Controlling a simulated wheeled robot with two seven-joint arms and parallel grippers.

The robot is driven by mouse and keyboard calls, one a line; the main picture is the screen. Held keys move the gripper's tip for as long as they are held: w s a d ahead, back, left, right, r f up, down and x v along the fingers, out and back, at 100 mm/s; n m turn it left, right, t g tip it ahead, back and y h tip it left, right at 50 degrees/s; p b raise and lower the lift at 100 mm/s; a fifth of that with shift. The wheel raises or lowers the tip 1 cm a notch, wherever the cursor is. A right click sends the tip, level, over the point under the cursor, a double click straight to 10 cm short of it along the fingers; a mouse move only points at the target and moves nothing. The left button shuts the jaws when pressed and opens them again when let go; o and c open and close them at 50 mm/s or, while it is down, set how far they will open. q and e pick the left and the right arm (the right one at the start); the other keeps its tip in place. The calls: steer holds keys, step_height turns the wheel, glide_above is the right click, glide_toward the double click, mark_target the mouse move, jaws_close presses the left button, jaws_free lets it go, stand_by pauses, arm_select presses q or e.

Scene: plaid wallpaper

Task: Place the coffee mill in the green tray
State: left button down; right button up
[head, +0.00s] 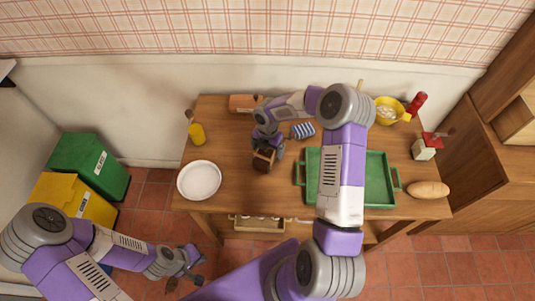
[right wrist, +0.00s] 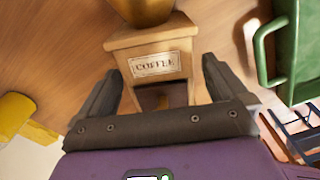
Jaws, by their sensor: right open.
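The coffee mill (head: 263,159) is a wooden box with a brass top, standing on the table left of the green tray. In the right wrist view the mill (right wrist: 150,45) shows its "COFFEE" label. My right gripper (head: 268,146) is open at the mill; in the right wrist view its fingers (right wrist: 160,70) lie on either side of the wooden body. The green tray (head: 378,178) lies right of the mill, partly hidden by my right arm; its handle and edge (right wrist: 262,52) show in the right wrist view. My left gripper (head: 186,273) hangs low, away from the table; its jaw state is unclear.
A white plate (head: 199,180) and a yellow object (head: 197,134) lie to the left. A blue striped item (head: 302,130) is near the mill. A yellow bowl (head: 388,111), red-topped box (head: 424,149) and bread (head: 428,189) surround the tray's right side.

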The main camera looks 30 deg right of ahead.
steer(key=shift+f, duration=0.1)
steer(key=shift+c, duration=0.5)
steer(key=c, duration=1.4)
